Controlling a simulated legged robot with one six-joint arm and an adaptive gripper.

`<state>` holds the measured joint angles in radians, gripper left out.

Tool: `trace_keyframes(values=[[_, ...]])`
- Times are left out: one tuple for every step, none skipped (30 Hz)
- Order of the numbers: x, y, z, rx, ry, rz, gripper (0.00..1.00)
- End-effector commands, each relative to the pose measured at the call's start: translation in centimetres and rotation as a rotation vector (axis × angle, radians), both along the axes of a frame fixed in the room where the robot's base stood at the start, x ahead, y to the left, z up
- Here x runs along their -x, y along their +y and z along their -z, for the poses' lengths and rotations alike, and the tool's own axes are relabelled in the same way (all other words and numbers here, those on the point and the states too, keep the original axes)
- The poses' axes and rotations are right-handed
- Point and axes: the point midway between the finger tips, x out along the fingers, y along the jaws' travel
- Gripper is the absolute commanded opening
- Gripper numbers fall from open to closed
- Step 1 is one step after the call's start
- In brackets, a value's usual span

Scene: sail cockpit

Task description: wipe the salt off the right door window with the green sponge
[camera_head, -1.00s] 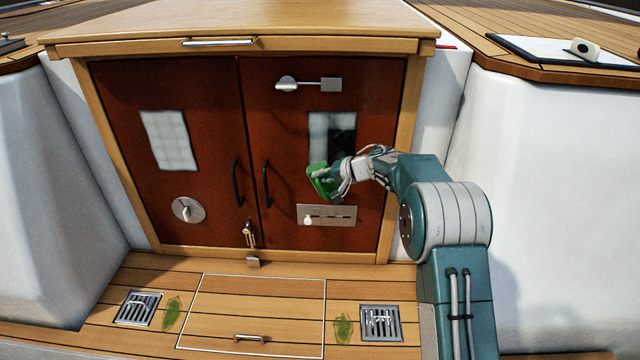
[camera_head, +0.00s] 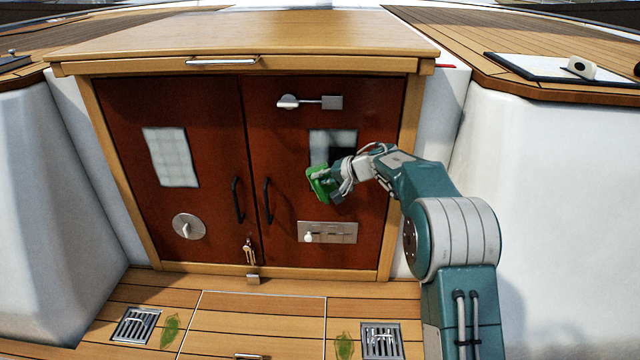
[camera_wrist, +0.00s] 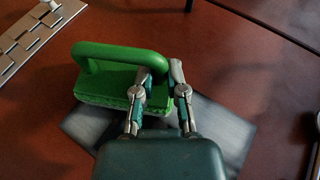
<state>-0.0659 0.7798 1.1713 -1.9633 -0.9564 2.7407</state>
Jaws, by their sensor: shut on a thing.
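The green sponge (camera_head: 319,184) has a loop handle and shows large in the wrist view (camera_wrist: 98,85). My gripper (camera_head: 336,184) is shut on that handle, as the wrist view also shows (camera_wrist: 163,76). The right door window (camera_head: 320,142) is a small upright pane, pale and hazy along its left and top, dark at lower right. The sponge is at the pane's lower left corner and overlaps it in the wrist view, where the pane is grey (camera_wrist: 230,135). Contact with the glass cannot be told. My gripper hides the pane's lower part.
The left door window (camera_head: 171,157) is whitish all over. A latch (camera_head: 310,102) is above the right window, a metal slide plate (camera_head: 328,232) below it. Black handles (camera_head: 267,200) flank the door seam. The wooden hatch top (camera_head: 250,35) overhangs the doors.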

Motion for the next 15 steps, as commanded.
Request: trace_keyframes(values=[[-0.3, -0.2, -1.3, -0.004, -0.020, 0.010, 0.00], [-0.3, -0.2, -1.5, -0.004, -0.020, 0.010, 0.00], [-0.3, -0.2, -1.9, -0.003, -0.020, 0.011, 0.00], [-0.3, -0.2, -2.1, -0.003, -0.020, 0.011, 0.00], [-0.3, -0.3, -2.3, -0.004, -0.019, 0.011, 0.00], [-0.3, -0.3, -2.6, -0.004, -0.019, 0.011, 0.00], [-0.3, -0.3, -2.8, -0.004, -0.019, 0.011, 0.00], [-0.2, -0.3, -3.0, -0.005, -0.019, 0.011, 0.00], [-0.2, -0.3, -3.3, -0.005, -0.019, 0.011, 0.00], [-0.2, -0.3, -3.5, -0.005, -0.019, 0.011, 0.00], [-0.2, -0.2, -3.6, -0.005, -0.019, 0.011, 0.00], [-0.2, -0.3, -3.7, -0.004, -0.018, 0.011, 0.00], [-0.2, -0.2, -3.8, -0.004, -0.018, 0.011, 0.00], [-0.2, -0.2, -3.8, -0.004, -0.018, 0.011, 0.00], [-0.2, -0.2, -3.9, -0.004, -0.018, 0.011, 0.00]])
